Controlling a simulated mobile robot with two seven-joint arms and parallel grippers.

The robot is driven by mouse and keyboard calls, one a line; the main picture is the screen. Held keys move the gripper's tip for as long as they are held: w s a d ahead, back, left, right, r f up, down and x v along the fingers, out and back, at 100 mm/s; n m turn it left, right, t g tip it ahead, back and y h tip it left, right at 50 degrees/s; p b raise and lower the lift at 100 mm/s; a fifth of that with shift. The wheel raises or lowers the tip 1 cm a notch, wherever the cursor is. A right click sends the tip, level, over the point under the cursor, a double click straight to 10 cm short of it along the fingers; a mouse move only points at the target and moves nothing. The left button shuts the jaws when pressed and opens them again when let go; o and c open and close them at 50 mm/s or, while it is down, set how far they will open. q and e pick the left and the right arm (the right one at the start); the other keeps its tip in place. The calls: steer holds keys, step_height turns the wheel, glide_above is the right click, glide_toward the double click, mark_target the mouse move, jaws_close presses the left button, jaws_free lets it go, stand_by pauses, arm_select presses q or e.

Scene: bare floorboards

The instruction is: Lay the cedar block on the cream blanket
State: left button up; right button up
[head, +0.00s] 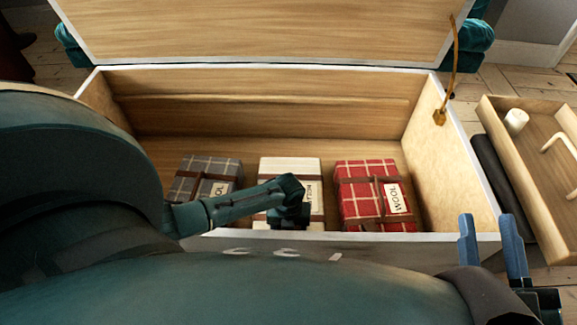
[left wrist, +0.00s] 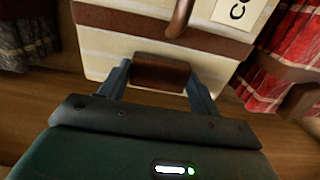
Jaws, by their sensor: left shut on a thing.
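The cream blanket (head: 277,172) is a folded bundle with brown straps and a label, lying in the open wooden chest between two other blankets. It fills the upper middle of the left wrist view (left wrist: 108,48). My left gripper (left wrist: 159,73) is shut on the cedar block (left wrist: 160,76), a small reddish-brown piece between its fingers. The block shows over the near part of the cream blanket; I cannot tell if they touch. In the head view my left arm and gripper hide the block and part of this blanket. My right gripper (head: 491,234) is open and empty outside the chest's right front corner.
A grey checked blanket (head: 193,164) lies left and a red checked blanket (head: 362,170) lies right in the chest (head: 250,114). Its lid (head: 260,30) is up, with a cord (head: 453,65) at right. A wooden tray (head: 522,200) with a white cylinder (head: 516,121) stands right.

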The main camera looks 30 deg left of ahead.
arm_select(q)
steer(key=shift+f, duration=0.2)
steer(key=o, duration=0.9)
arm_select(e)
steer(key=shift+f, duration=0.15)
arm_select(q)
steer(key=shift+o, duration=0.2)
steer(key=shift+r, duration=0.1)
steer(key=shift+r, duration=0.3)
step_height(320, 180, up, 12)
steer(key=p, duration=0.6)
steer(key=shift+f, duration=0.15)
arm_select(e)
steer(key=shift+s+d+f+n+g+h, duration=0.2)
steer(key=shift+d+n+g+h, duration=0.25)
steer(key=shift+h, duration=0.35)
